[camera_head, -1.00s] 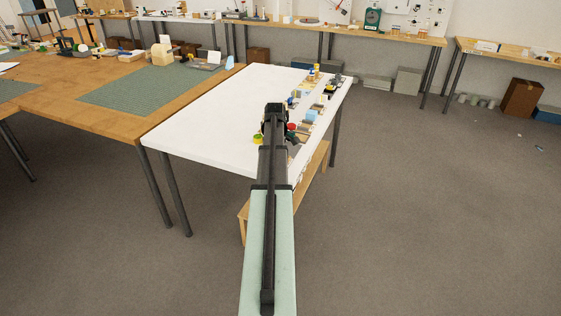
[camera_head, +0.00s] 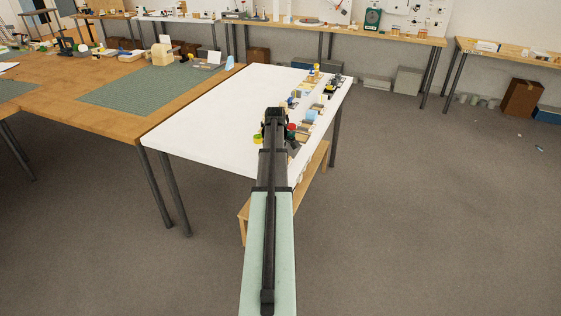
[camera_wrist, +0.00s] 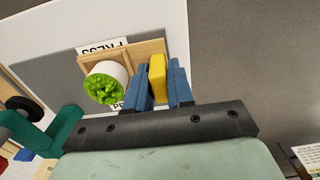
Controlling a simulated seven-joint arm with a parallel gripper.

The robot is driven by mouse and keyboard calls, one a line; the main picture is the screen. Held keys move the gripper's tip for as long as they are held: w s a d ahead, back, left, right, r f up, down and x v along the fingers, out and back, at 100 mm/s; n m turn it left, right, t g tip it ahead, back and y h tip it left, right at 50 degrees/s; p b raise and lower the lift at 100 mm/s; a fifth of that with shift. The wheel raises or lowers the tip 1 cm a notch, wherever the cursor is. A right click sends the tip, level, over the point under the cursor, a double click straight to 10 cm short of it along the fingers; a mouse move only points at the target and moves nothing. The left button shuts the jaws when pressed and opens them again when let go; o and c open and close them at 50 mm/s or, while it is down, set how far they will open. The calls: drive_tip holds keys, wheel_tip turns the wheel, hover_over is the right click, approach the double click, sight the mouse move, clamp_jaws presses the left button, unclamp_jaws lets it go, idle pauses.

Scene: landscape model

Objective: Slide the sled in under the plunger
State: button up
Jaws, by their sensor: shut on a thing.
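In the wrist view, my gripper's blue fingers (camera_wrist: 160,85) are shut on an upright yellow tab (camera_wrist: 157,78). The tab stands at the right side of a light wooden piece, seemingly the sled (camera_wrist: 128,54). A white round cup (camera_wrist: 106,84) with bright green filling is at the sled's left side. A dark green bracket (camera_wrist: 62,132), perhaps part of the press, is at lower left, apart from the cup. I cannot make out the plunger. In the head view, my gripper (camera_head: 274,112) is over the white table and my arm hides much of the work spot.
The sled lies by a grey mat (camera_wrist: 45,70) with partly covered "PRESS" labels (camera_wrist: 103,46). A black round part (camera_wrist: 24,108) is at the left. Several small items line the right edge of the white table (camera_head: 205,115); its left part is clear.

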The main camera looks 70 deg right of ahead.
drive_tip(key=shift+d, duration=4.8)
clamp_jaws()
